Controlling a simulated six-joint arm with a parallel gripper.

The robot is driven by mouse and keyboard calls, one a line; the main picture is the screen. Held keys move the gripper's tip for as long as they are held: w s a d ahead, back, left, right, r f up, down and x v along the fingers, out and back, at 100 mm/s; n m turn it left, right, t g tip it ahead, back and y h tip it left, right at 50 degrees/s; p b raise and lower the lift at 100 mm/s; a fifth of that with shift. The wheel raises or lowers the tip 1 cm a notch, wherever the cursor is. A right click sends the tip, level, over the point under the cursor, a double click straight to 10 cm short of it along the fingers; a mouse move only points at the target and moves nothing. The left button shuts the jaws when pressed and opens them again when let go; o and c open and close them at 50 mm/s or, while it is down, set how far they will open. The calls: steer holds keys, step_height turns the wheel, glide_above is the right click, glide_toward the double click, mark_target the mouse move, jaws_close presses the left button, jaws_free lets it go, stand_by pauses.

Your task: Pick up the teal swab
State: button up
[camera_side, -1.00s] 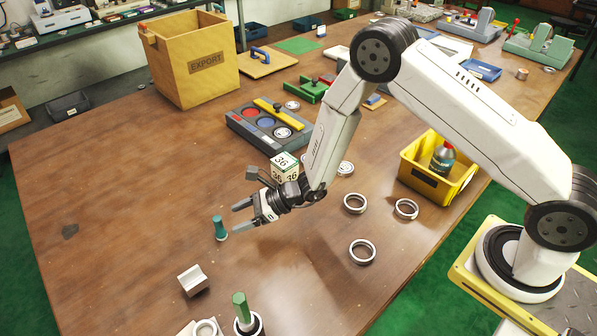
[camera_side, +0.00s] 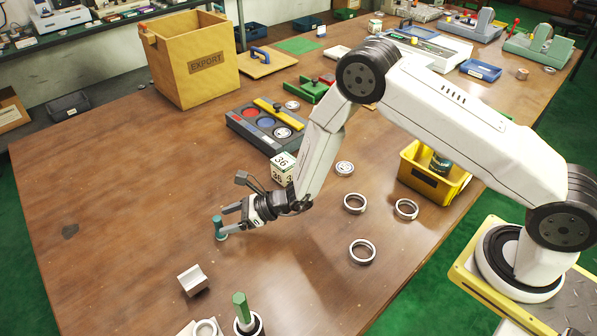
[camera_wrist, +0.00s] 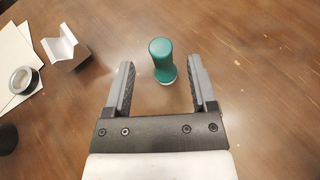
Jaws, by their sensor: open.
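The teal swab (camera_side: 219,228) stands upright on the brown table in the side view. In the wrist view the teal swab (camera_wrist: 162,60) is a rounded teal post with a wider foot, just ahead of the fingertips and roughly midway between their lines. My gripper (camera_side: 226,219) is open around or right beside the swab in the side view. In the wrist view my gripper (camera_wrist: 160,68) has both grey fingers spread with clear gaps on each side of the swab, touching nothing that I can see.
A silver V-shaped block (camera_side: 193,280) lies nearer the camera. A green-handled tool (camera_side: 242,308) stands in a dark holder at the bottom. A cube marked 36 (camera_side: 281,169) sits behind my wrist. Metal rings (camera_side: 362,251) lie to the right. The table left of the swab is clear.

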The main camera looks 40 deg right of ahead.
steer(key=shift+w+a, duration=0.1)
steer(key=shift+x, duration=2.5)
jaws_close()
